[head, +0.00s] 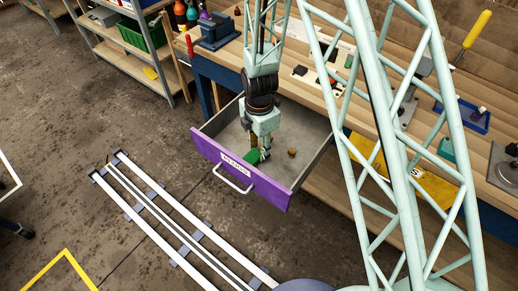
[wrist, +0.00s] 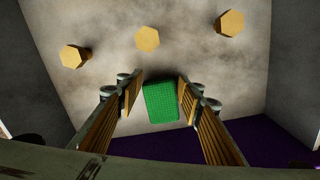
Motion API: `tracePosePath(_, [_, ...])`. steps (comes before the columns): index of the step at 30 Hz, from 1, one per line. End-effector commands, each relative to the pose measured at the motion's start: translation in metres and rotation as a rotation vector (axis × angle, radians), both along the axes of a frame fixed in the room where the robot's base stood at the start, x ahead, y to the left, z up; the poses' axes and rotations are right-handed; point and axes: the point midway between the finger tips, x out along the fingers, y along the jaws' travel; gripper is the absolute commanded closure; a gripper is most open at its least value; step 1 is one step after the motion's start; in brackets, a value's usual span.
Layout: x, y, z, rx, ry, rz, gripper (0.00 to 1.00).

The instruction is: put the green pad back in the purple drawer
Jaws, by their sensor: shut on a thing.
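The purple drawer (head: 272,190) is pulled out from the workbench, with a white label and a pale handle on its front. I cannot tell whether the pad touches the drawer floor.
Three yellow hexagonal pieces (wrist: 147,39) stand on the drawer floor; one brass-coloured piece (head: 292,152) shows in the head view. The drawer walls are close around my gripper. The workbench (head: 300,95) holds tools, and a shelf with a green crate (head: 143,34) stands at the upper left.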

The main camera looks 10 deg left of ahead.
Motion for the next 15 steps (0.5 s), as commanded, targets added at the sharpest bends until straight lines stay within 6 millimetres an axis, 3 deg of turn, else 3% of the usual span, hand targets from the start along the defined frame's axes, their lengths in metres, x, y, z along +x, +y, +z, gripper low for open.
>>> tracePosePath(6, [0.0000, -0.0001, -0.0036, 0.000, 0.000, 0.000, 0.83])
tracePosePath(7, [0.0000, -0.0001, -0.0036, 0.000, 0.000, 0.000, 0.65])
tracePosePath(11, [0.0000, -0.0001, -0.0029, 0.000, 0.000, 0.000, 0.54])
tracePosePath(15, [0.0000, -0.0001, -0.0028, 0.000, 0.000, 0.000, 0.52])
